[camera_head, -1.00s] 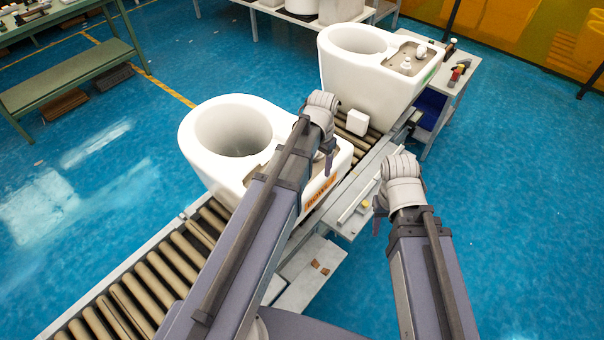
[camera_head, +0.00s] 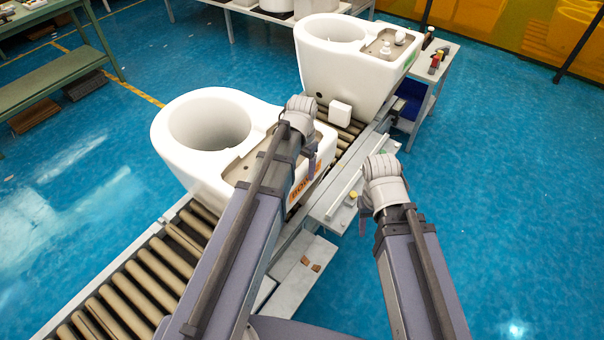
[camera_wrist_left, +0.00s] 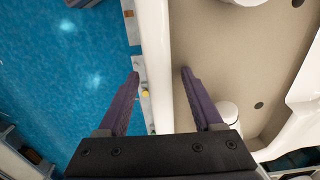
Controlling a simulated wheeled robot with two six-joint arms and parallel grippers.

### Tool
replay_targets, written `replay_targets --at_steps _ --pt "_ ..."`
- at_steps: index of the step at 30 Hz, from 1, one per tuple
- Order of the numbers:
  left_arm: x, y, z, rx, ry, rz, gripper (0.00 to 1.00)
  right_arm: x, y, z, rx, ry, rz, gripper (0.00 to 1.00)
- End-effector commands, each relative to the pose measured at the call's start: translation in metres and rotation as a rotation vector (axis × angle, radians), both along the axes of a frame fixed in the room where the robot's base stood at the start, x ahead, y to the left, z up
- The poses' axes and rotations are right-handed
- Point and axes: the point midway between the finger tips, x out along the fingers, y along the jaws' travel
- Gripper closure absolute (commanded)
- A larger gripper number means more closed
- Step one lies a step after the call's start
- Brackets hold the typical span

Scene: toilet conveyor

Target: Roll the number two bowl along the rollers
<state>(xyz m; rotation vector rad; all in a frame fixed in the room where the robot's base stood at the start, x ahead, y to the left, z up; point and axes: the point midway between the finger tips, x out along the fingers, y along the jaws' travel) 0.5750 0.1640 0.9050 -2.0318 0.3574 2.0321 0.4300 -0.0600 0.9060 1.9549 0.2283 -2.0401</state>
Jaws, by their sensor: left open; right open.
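A white toilet bowl (camera_head: 180,170) with an orange label (camera_head: 303,188) sits on the rollers (camera_head: 150,275); its label is partly hidden, so I cannot read a number. A second white bowl (camera_head: 335,75) with a green label stands farther along the line. My left gripper (camera_wrist_left: 160,74) is open at the near bowl's tank end. In the left wrist view its fingers straddle the tank wall (camera_wrist_left: 155,50), one outside above the floor, one over the recess (camera_wrist_left: 225,60); contact is unclear. My right gripper (camera_head: 363,213) is open and empty, right of the conveyor.
A small white block (camera_head: 340,113) stands between the bowls. A metal side rail (camera_head: 335,200) runs along the conveyor's right. A small table with tools (camera_head: 437,62) stands beyond the far bowl. A green bench (camera_head: 55,70) is at upper left. Blue floor is clear at right.

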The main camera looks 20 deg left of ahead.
Motion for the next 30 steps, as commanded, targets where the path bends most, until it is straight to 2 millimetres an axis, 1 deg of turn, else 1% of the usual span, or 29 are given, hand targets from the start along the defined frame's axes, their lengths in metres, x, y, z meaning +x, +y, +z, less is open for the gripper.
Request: replay_targets --at_steps 1,8,26,30 --pt "0.0 0.0 -0.0021 0.0 0.0 0.0 0.32 0.0 0.0 -0.0021 0.0 0.0 0.0 0.5" --pt "0.0 0.0 -0.0008 0.0 0.0 0.0 0.32 -0.0001 0.0 -0.0008 0.0 0.0 0.0 0.5" --pt "0.0 0.0 -0.0009 0.0 0.0 0.0 1.0 0.0 0.0 -0.0009 0.0 0.0 0.0 0.5" --pt "0.0 -0.0001 -0.0009 0.0 0.0 0.0 1.0 0.0 0.0 -0.0009 0.0 0.0 0.0 0.5"
